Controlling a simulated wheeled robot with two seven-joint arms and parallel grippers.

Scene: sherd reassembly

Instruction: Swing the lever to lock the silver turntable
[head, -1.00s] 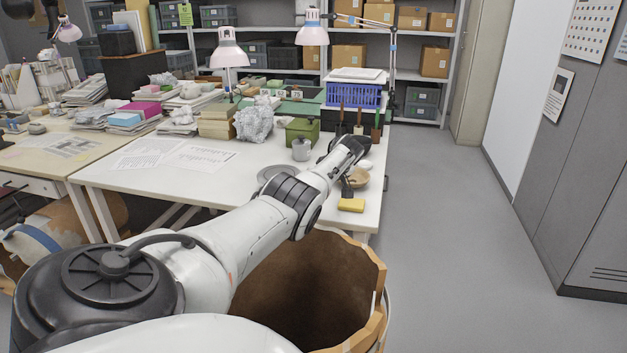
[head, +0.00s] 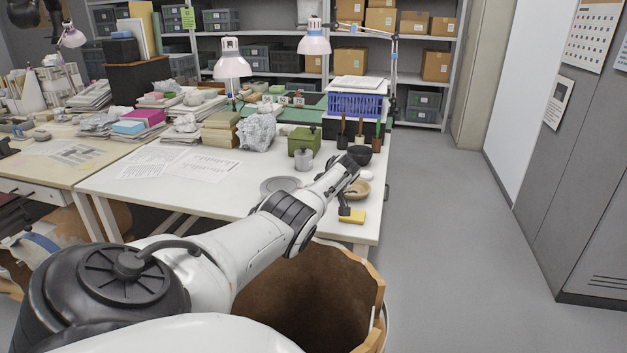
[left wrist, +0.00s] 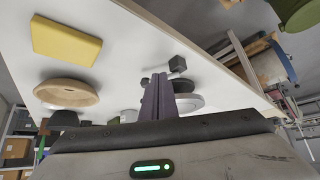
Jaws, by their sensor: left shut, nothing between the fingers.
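The silver turntable (head: 279,185) is a flat grey disc on the white table, behind my left arm in the head view. In the left wrist view, which appears upside down, its disc (left wrist: 190,102) shows just right of my fingers. A dark block (left wrist: 177,64), seemingly the lever's knob, stands beside the disc near the table edge; my arm appears to hide it in the head view. My left gripper (left wrist: 157,82) is shut and empty, its fingers overlapping the lever area in the picture. I cannot tell whether they touch. It also shows near the sponge in the head view (head: 344,208).
A yellow sponge (head: 352,216), wooden bowl (head: 357,189) and dark bowl (head: 359,154) are at the table's right end. A grey canister (head: 304,161) and green box (head: 304,142) stand behind the turntable. A large broken vessel (head: 320,300) stands below the front edge.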

